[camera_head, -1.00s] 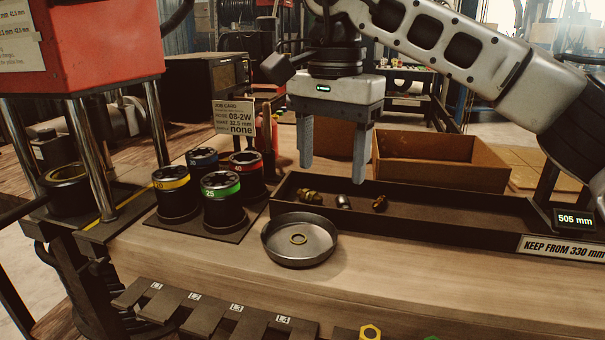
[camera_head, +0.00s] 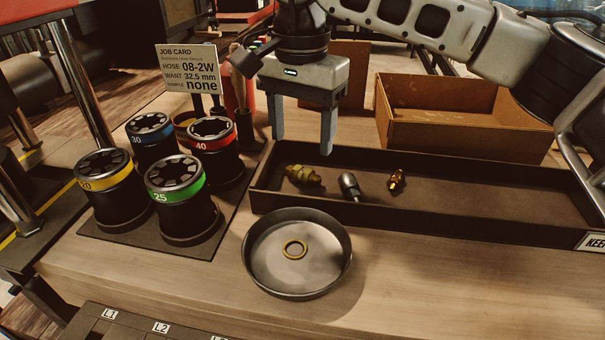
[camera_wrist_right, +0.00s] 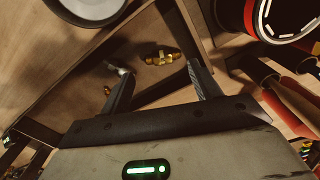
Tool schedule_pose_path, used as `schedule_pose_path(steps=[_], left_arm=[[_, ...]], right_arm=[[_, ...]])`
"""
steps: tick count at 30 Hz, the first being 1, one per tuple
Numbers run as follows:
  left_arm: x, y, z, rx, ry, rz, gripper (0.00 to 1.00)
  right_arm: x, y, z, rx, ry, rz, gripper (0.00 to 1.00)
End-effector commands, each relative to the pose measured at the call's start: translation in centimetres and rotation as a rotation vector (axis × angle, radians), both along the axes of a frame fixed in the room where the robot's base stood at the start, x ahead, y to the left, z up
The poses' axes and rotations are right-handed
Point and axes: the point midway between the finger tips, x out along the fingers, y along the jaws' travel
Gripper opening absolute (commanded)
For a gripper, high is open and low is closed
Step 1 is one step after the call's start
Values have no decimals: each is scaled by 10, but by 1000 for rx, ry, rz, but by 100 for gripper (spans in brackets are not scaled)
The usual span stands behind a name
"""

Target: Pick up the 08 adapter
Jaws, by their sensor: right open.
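Three small fittings lie in the long dark tray (camera_head: 450,215): a larger brass one (camera_head: 303,174) at the left, a silver one (camera_head: 349,186) in the middle, and a small brass one (camera_head: 396,180) at the right. I cannot read which is the 08 adapter. My right gripper (camera_head: 302,146) is open and empty, pointing down above the tray's left end, by the larger brass fitting. In the right wrist view, that brass fitting (camera_wrist_right: 162,56) shows between the open fingers, beyond their tips. The silver fitting (camera_wrist_right: 118,69) shows near the other finger. My left gripper is out of view.
A round metal dish (camera_head: 262,285) with a ring stands in front of the tray. Several colour-banded die sets (camera_head: 180,190) stand at the left, with the job card (camera_head: 189,69) behind. An open wooden box (camera_head: 470,140) stands behind the tray.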

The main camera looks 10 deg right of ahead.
Motion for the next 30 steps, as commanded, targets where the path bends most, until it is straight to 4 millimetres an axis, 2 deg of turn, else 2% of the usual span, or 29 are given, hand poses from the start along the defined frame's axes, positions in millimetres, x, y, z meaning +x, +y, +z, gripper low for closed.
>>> schedule_pose_path(steps=[3, 10, 18, 26, 27, 30], left_arm=[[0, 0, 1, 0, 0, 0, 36], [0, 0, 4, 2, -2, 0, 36], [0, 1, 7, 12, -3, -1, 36], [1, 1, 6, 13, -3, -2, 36], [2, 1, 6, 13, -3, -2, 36], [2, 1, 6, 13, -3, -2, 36]], right_arm=[[0, 0, -15, 0, 1, -2, 63], [1, 0, -32, -2, 3, -2, 63], [2, 0, -69, 0, 1, -2, 63], [2, 0, -74, 1, -1, -3, 63], [2, 0, -74, 1, -1, -3, 60], [2, 0, -74, 1, -1, -3, 32]])
